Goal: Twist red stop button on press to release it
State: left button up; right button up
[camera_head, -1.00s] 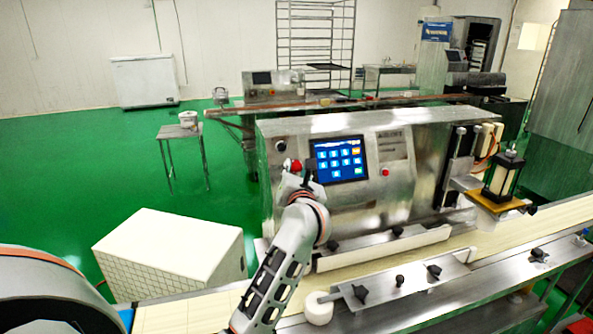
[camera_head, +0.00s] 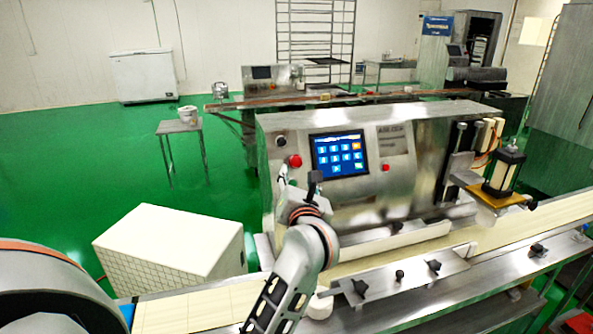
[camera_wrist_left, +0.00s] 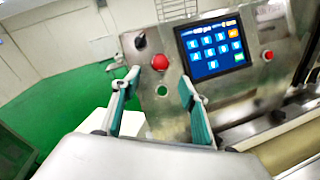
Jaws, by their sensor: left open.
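The red stop button (camera_head: 295,160) is a round red knob on the steel front panel of the press (camera_head: 400,200), left of the blue touchscreen (camera_head: 339,156). My left gripper (camera_head: 299,178) is open and empty, just below the button and in front of the panel. In the left wrist view, the red stop button (camera_wrist_left: 160,62) shows beyond and between the two teal fingertips (camera_wrist_left: 157,88), apart from both. My right gripper is out of view.
A smaller red button (camera_head: 386,167) is right of the screen. A conveyor belt (camera_head: 545,220) with metal guide plates runs along the front of the press. A large white box (camera_head: 165,240) stands on the green floor at left. The space before the panel is otherwise clear.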

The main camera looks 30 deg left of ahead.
pick_arm(q)
jog(key=v, duration=0.3)
jog(key=shift+s+d, duration=0.2)
jog(key=shift+s, duration=0.1)
jog(key=shift+r, duration=0.1)
